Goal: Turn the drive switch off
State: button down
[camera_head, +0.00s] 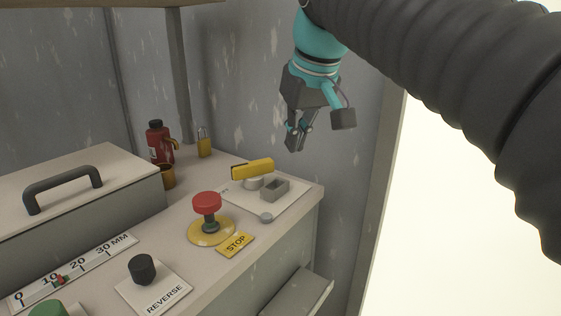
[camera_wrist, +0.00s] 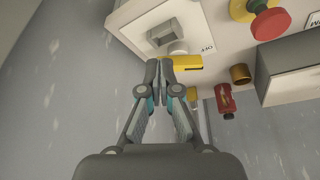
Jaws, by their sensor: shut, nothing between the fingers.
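The drive switch has a yellow handle (camera_head: 252,169) on a round grey hub, on a pale plate (camera_head: 292,206) at the bench's far right corner. The handle lies roughly crosswise in the head view. In the wrist view one end of the handle (camera_wrist: 186,62) is near an OFF label (camera_wrist: 208,47); any other label is not readable. My gripper (camera_head: 296,146) is shut and empty, in the air above and to the right of the handle. In the wrist view its fingertips (camera_wrist: 158,64) overlap the handle's left part; contact cannot be told.
A grey square socket (camera_head: 274,188) sits beside the switch. A red stop button (camera_head: 207,203) stands nearer on the bench. A red bottle (camera_head: 158,145), a brass cup (camera_head: 167,177) and a yellow padlock (camera_head: 204,142) are behind. The wall rises close behind the bench.

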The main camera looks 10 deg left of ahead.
aim_at(269, 164)
jog(key=x, duration=0.3)
jog(key=b+x, duration=0.1)
jog(key=x, duration=0.2)
jog(key=a+x, duration=0.1)
jog(key=x, duration=0.3)
jog(key=shift+a+r, duration=0.1)
jog(key=shift+r, duration=0.15)
jog(key=shift+w+a+r, duration=0.1)
jog(key=shift+w+a, duration=0.9)
jog(key=shift+w, duration=0.2)
jog(key=shift+w+a, duration=0.3)
jog(key=shift+w, duration=0.1)
jog(key=shift+s, duration=0.15)
